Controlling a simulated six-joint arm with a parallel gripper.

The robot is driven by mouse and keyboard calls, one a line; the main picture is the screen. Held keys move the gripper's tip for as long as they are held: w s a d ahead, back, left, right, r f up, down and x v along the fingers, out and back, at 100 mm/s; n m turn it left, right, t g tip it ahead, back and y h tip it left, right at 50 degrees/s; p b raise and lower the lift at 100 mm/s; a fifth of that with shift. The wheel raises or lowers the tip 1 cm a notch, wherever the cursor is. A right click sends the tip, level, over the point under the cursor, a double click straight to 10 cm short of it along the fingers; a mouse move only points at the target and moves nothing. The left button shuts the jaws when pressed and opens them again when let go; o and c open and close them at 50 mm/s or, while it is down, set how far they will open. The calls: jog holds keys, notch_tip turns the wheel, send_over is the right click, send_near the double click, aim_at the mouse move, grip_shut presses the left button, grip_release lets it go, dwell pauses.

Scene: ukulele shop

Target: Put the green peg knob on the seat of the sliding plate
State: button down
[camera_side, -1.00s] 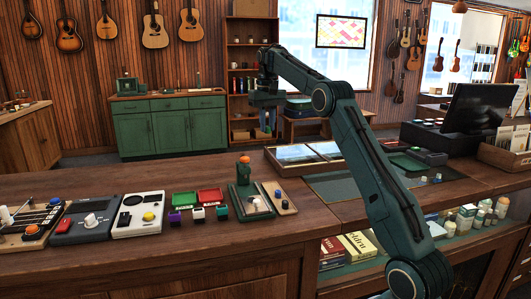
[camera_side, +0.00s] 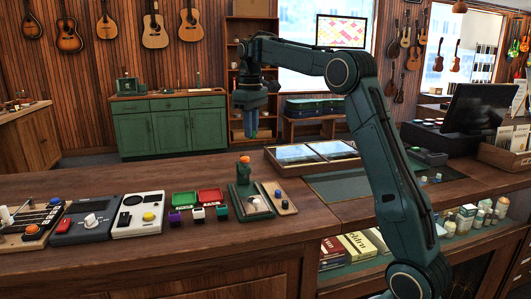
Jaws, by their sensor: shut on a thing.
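My gripper (camera_side: 251,128) points down in the air, in line with and above the green device at the counter's front middle. It is shut on a small green thing at its fingertips, which looks like the green peg knob (camera_side: 252,135); the fingers hide most of it. The green device has an upright post with an orange knob (camera_side: 244,160) on top. In front of the post lies a flat green-framed plate (camera_side: 262,208), apparently the sliding plate, with a small pale piece on it. Its seat is too small to make out.
A wooden strip (camera_side: 288,209) with small knobs lies right of the device. Left of it are a red tray (camera_side: 210,196), green trays, small coloured blocks and control boxes (camera_side: 138,214). A framed display (camera_side: 312,156) lies behind right. The counter's back left (camera_side: 110,178) is clear.

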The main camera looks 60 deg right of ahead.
notch_tip(320, 180, down, 20)
jog(key=shift+r, duration=0.1)
dwell(1.0)
jog(key=shift+f, duration=0.2)
jog(key=c, duration=1.3)
grip_release()
jog(key=shift+c, duration=0.2)
jog(key=shift+r, duration=0.1)
notch_tip(320, 180, up, 12)
jog(key=shift+r, duration=0.1)
